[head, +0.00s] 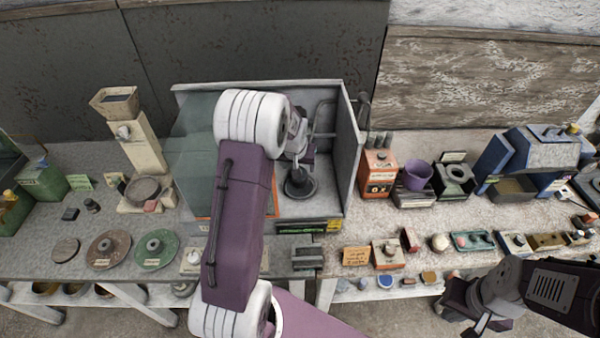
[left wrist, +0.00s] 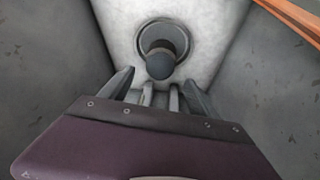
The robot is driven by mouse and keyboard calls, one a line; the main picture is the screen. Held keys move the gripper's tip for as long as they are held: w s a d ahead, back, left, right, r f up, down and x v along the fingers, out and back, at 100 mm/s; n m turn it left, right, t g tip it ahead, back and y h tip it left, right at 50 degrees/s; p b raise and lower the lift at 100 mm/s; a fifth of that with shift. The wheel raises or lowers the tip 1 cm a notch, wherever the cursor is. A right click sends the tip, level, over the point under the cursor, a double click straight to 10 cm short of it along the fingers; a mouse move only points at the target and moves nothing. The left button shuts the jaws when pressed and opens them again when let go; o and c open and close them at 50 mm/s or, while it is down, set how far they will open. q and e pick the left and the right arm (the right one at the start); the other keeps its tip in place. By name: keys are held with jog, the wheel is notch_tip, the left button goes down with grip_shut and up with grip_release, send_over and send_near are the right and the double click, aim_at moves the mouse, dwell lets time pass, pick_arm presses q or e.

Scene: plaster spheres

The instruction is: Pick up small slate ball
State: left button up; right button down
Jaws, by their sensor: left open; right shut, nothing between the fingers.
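The small slate ball (left wrist: 160,65) is dark grey and round. In the left wrist view it sits at or over a dark round stand (left wrist: 163,33) on a pale floor. In the head view the dark stand (head: 300,188) is inside a grey-walled booth (head: 346,160); the ball itself is hard to make out there. My left gripper (left wrist: 158,84) is open, its fingers pointing toward the ball, which lies just beyond and between the tips. I cannot tell whether they touch. My right gripper (head: 474,320) is shut and empty, low at the right, away from the booth.
The booth's side walls stand close around my left gripper. An orange box (head: 378,174) and a purple bucket (head: 416,174) stand right of the booth. A stone bowl (head: 143,189) and a green disc (head: 156,250) lie left. Small blocks crowd the bench front.

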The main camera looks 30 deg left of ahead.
pick_arm(q)
jog(key=p+x, duration=0.1)
jog(key=x, duration=0.3)
jog(key=shift+s+f+p, duration=0.1)
jog(key=shift+s+p, duration=0.1)
jog(key=shift+p, duration=0.15)
jog(key=shift+w+f, duration=0.25)
jog(key=shift+f, duration=0.25)
jog(key=c, duration=1.2)
jog(key=shift+r, duration=0.1)
grip_shut()
